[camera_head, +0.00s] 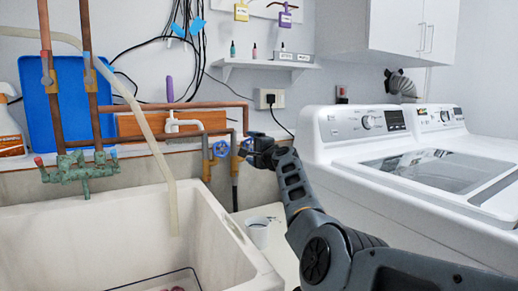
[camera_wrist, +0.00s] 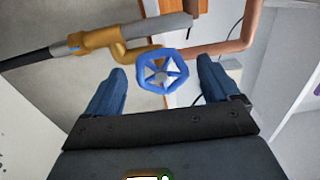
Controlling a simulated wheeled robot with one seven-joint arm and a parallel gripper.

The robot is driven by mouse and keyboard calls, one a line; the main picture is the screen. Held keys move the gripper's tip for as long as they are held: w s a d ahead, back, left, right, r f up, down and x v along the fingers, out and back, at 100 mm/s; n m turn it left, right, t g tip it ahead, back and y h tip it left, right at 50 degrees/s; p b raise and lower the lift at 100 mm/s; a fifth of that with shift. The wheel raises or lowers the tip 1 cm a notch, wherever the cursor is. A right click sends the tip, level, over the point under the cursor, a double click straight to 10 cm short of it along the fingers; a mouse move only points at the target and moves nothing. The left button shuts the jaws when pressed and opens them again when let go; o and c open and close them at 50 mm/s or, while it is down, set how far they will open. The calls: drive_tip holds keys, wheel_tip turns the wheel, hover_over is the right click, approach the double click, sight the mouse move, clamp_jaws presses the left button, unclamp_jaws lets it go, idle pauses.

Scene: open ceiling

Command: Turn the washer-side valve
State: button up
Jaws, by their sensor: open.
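The washer-side valve has a blue handwheel with a pale spoked centre, seen in the wrist view (camera_wrist: 162,73) on a brass body. In the head view this handwheel (camera_head: 243,148) is the right one of two, partly hidden by my gripper. My gripper (camera_head: 256,147) is open beside it, to its right. In the wrist view my gripper's two blue fingers (camera_wrist: 161,66) stand on either side of the wheel. A gap shows on each side, and neither finger visibly touches it. The other blue handwheel (camera_head: 221,149) is just to the left.
Copper pipes (camera_head: 180,106) run along the wall above the valves. A deep sink (camera_head: 225,240) stands below left, with a greenish faucet (camera_head: 80,172). A white washer (camera_head: 345,150) is close on the right.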

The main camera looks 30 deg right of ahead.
drive_tip(key=s+p, duration=0.1)
drive_tip(key=s, duration=0.5)
drive_tip(key=shift+p, duration=0.35)
